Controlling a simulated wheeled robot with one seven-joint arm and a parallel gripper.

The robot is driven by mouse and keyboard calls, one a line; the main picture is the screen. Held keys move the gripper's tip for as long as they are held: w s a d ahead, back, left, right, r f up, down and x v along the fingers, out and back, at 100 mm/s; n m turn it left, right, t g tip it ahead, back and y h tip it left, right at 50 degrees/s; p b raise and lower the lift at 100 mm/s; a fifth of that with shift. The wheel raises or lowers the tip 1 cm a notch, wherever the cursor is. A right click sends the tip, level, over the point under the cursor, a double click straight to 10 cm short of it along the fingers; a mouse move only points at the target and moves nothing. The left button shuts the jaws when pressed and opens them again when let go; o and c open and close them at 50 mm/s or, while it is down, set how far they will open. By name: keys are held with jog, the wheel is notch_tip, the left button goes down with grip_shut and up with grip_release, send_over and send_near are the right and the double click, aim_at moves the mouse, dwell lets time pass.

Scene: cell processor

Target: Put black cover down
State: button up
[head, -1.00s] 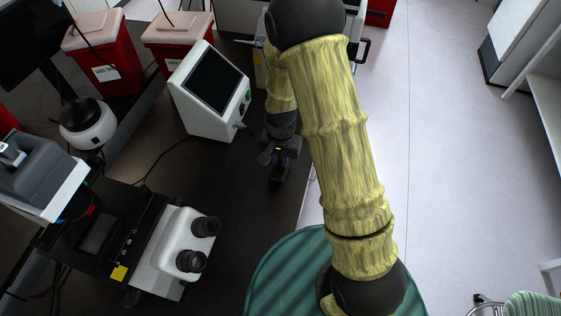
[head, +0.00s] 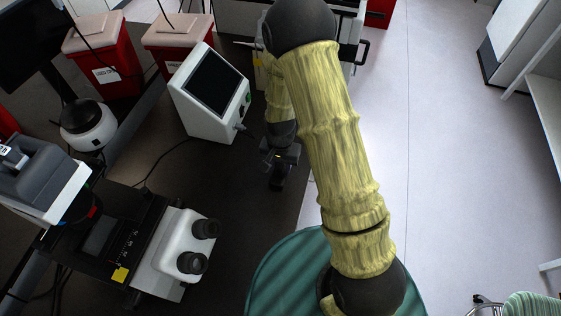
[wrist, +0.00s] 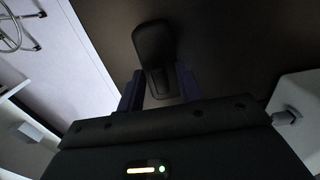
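The black cover (wrist: 153,42) is a dark, rounded piece in the wrist view, sticking out beyond the fingers of my gripper (wrist: 160,88). Its narrower near part sits between the two dark blue fingers, which appear closed on it. In the head view my gripper (head: 281,158) points down over the dark bench near its right edge, with the cover (head: 277,181) just below it. Whether the cover touches the bench top is hard to tell, dark on dark.
The dark bench (head: 235,200) is clear around the gripper. A white device with a screen (head: 210,95) stands to the upper left, a microscope (head: 175,250) to the lower left. Red bins (head: 180,45) stand behind. A green stool seat (head: 275,275) is beside the bench's right edge.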

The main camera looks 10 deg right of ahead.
aim_at(280, 166)
jog(key=shift+r, duration=0.2)
notch_tip(280, 166, up, 12)
jog(key=b, duration=0.3)
jog(key=shift+f, duration=0.1)
dwell(0.5)
jog(key=s+d+r+n+t, duration=0.2)
jog(key=s+d+r+n, duration=0.2)
jog(key=s+d, duration=0.5)
notch_tip(280, 166, up, 2)
jog(key=shift+s+d+t, duration=0.15)
jog(key=shift+s+t, duration=0.15)
jog(key=shift+s, duration=0.35)
dwell(0.8)
